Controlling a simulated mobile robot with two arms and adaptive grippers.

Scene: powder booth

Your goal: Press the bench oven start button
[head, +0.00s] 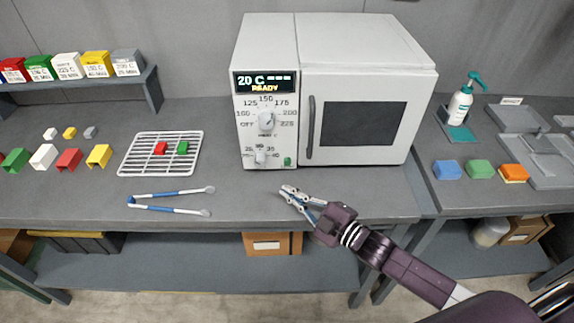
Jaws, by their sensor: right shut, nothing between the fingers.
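The bench oven (362,58) is a white box at the back of the grey bench, its windowed door shut. Its display (264,82) reads "20 C" and "READY". Below are a large temperature dial (266,121) and a smaller dial (260,156). A small green start button (287,161) sits at the lower right of the control panel. My right gripper (285,192) is shut and empty over the front of the bench, below the green button in the picture and apart from it. My left gripper is not in view.
Tongs (170,193) with blue handles lie left of my right gripper. A wire rack (133,157) holds a red and a green piece. Coloured blocks lie further left. A pump bottle (459,104), sponges (480,169) and grey trays stand right.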

